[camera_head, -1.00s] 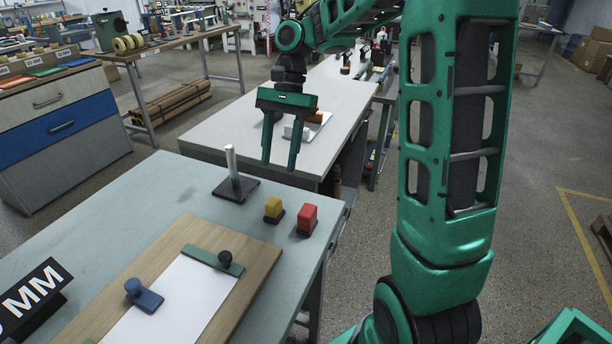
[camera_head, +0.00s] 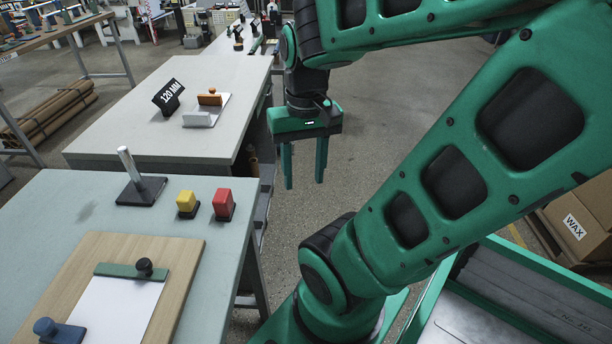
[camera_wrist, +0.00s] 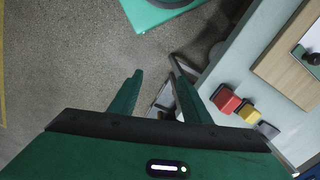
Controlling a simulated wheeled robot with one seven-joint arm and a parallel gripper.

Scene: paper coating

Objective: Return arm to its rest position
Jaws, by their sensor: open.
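My gripper (camera_head: 304,166) is open and empty. In the head view it hangs with its fingers pointing down, over the floor just right of the near table (camera_head: 60,205). In the wrist view the spread fingers (camera_wrist: 155,95) show with floor and the table's edge beyond them. My green arm fills the right side of the head view, bent at the elbow. Nothing touches the fingers.
The near table bears a wooden board with paper (camera_head: 115,305), a blue knob (camera_head: 55,330), a yellow block (camera_head: 187,203), a red block (camera_head: 223,204) and a metal post (camera_head: 130,170). A second table (camera_head: 120,110) stands behind. A box marked WAX (camera_head: 580,225) is at the right.

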